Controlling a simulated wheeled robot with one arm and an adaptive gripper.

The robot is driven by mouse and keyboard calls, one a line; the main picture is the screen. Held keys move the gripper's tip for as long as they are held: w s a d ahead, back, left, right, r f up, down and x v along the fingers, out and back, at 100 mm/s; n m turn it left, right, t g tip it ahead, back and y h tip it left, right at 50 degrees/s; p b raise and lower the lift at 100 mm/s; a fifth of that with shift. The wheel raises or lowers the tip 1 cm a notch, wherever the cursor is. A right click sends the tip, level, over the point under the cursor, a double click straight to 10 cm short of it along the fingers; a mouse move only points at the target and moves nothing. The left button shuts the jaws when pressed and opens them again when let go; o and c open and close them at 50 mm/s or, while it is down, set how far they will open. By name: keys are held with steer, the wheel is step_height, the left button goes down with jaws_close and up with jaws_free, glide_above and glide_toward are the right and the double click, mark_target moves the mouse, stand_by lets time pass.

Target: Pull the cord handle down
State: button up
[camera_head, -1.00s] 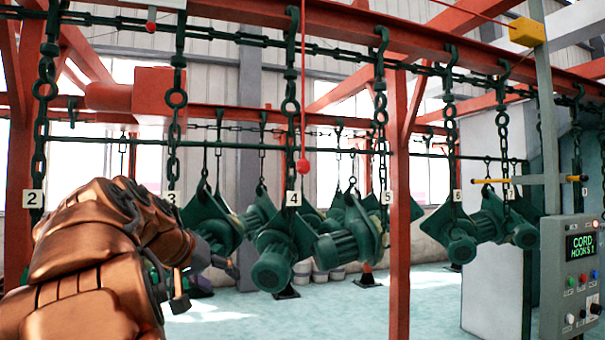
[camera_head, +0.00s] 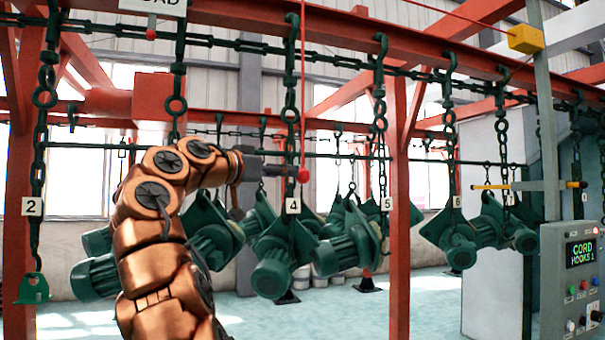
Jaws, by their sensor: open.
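The cord handle is a small red ball (camera_head: 303,173) on a thin red cord (camera_head: 303,80) that hangs straight down in front of the chain with tag 4. My gripper (camera_head: 288,171) is small and dark at the end of my copper arm. It is level with the red ball and just to its left, pointing right. The jaws are open, with nothing seen held in them. Whether a fingertip touches the ball is too small to tell.
Green motor-like loads (camera_head: 345,240) hang on chains behind and below my gripper. A red post (camera_head: 398,200) stands to the right. A grey control box (camera_head: 575,275) with a lit display is at the far right. A yellow box (camera_head: 525,39) sits high right.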

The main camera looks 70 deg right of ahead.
mark_target(303, 170)
steer(key=shift+p+x, duration=0.9)
steer(key=shift+x, duration=3)
steer(key=shift+c, duration=0.2)
jaws_close()
steer(key=shift+f, duration=0.1)
